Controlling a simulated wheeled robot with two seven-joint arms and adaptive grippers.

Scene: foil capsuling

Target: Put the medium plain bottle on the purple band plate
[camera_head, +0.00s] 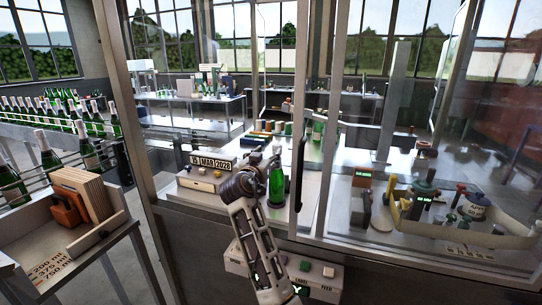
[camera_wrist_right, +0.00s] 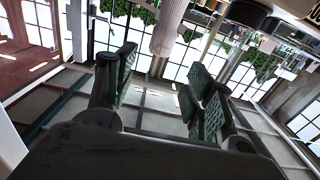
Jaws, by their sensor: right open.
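A green bottle (camera_head: 277,188) stands upright behind the glass front, near the bench's front edge. I cannot tell whether it is the medium plain one. My right arm reaches up from the bottom of the head view, and its gripper (camera_head: 268,163) is beside the bottle's upper part, partly covering it. I cannot tell whether they touch. In the right wrist view the right gripper (camera_wrist_right: 162,92) has its padded fingers apart, with nothing seen between them. My left gripper is in neither view.
A date sign (camera_head: 211,162) stands left of the bottle on a control box. Several small coloured pieces (camera_head: 268,127) lie farther back. Glass panels and metal posts (camera_head: 334,130) frame the bench. Trays and stands (camera_head: 460,225) crowd the right. Several bottles (camera_head: 88,150) line the left conveyor.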

